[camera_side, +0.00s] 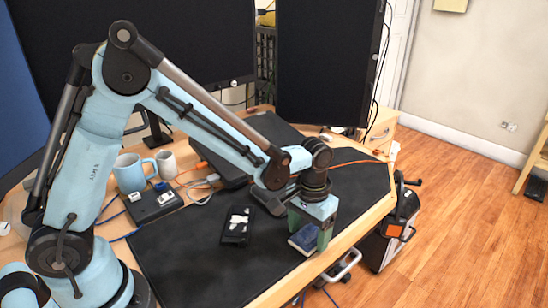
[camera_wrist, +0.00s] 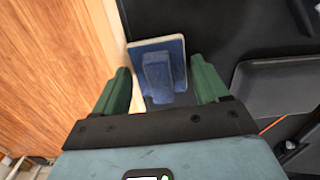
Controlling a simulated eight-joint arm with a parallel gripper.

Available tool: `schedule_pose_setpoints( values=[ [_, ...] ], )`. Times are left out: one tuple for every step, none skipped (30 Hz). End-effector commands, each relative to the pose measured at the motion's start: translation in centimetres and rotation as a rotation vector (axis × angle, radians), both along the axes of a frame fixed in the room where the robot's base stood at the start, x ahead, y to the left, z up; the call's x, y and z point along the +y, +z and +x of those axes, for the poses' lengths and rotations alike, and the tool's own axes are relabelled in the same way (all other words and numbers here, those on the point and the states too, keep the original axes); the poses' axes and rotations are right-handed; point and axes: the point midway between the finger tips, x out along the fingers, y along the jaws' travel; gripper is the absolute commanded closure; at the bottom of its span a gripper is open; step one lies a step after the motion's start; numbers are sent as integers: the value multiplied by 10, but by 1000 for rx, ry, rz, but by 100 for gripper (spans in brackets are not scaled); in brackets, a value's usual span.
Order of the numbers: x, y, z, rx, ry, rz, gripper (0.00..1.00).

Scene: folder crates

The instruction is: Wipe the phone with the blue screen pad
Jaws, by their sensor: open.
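The blue screen pad (camera_side: 303,240) lies on the dark desk mat near the desk's front edge. In the wrist view the pad (camera_wrist: 175,47) shows a raised blue grip block and a pale edge. My gripper (camera_side: 310,234) is over the pad, pointing down. In the wrist view its green fingers (camera_wrist: 160,86) are open, one on each side of the grip block, with gaps between. A dark object that looks like the phone (camera_side: 238,236) lies on the mat to the left of the gripper, with a white patch on top. The phone is not clearly seen in the wrist view.
A blue mug (camera_side: 130,173) and a grey mug (camera_side: 166,164) stand at the back left, behind a dark box (camera_side: 152,207) with small items on it. Monitors stand behind. The mat (camera_side: 195,262) is clear around the phone.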

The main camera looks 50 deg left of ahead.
Motion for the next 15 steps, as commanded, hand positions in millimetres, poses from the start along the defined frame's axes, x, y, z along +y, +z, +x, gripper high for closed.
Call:
schedule_pose_setpoints(
  values=[
    [0,0,0,0,0,0,26],
    [0,0,0,0,0,0,26],
    [0,1,0,0,0,0,26],
    [0,1,0,0,0,0,26],
    [0,2,0,0,0,0,26],
    [0,3,0,0,0,0,26],
    [0,4,0,0,0,0,26],
    [0,5,0,0,0,0,26],
    [0,6,0,0,0,0,26],
    [0,8,0,0,0,0,26],
    [0,9,0,0,0,0,26],
    [0,10,0,0,0,0,26],
    [0,11,0,0,0,0,26],
    [0,12,0,0,0,0,26],
    [0,13,0,0,0,0,26]
  ],
)
